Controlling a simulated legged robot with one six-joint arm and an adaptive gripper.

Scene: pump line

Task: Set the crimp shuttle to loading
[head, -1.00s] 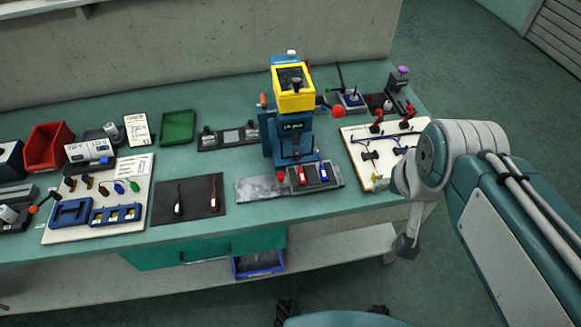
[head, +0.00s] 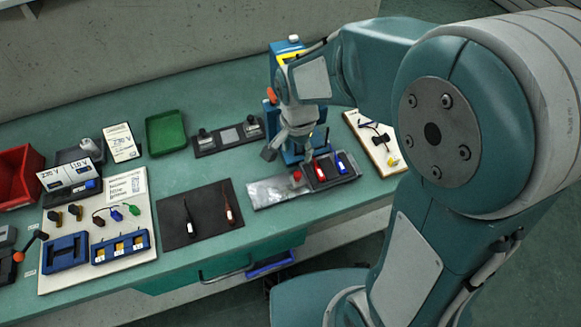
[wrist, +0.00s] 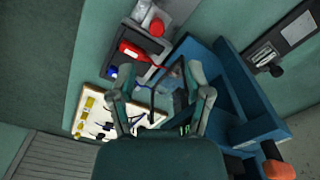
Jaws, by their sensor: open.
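The crimp shuttle (head: 333,171) is a dark block on a bare metal rail (head: 275,192), in front of the blue press (head: 292,152). It carries a red and a blue connector, with a red knob (head: 297,176) at its left end. The rail's left part is bare. In the wrist view the knob (wrist: 157,28) and the red connector (wrist: 131,50) show near the top, beyond my fingers. My gripper (head: 291,148) is open and empty, above and behind the knob in the head view; its fingers (wrist: 160,84) are spread in the wrist view. My arm hides much of the press.
A dark mat (head: 197,214) with two tools lies left of the rail. A pale wiring board (head: 375,145) stands at the right. A dark fixture strip (head: 228,137) and a green tray (head: 167,132) lie behind. The bench front edge is close to the rail.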

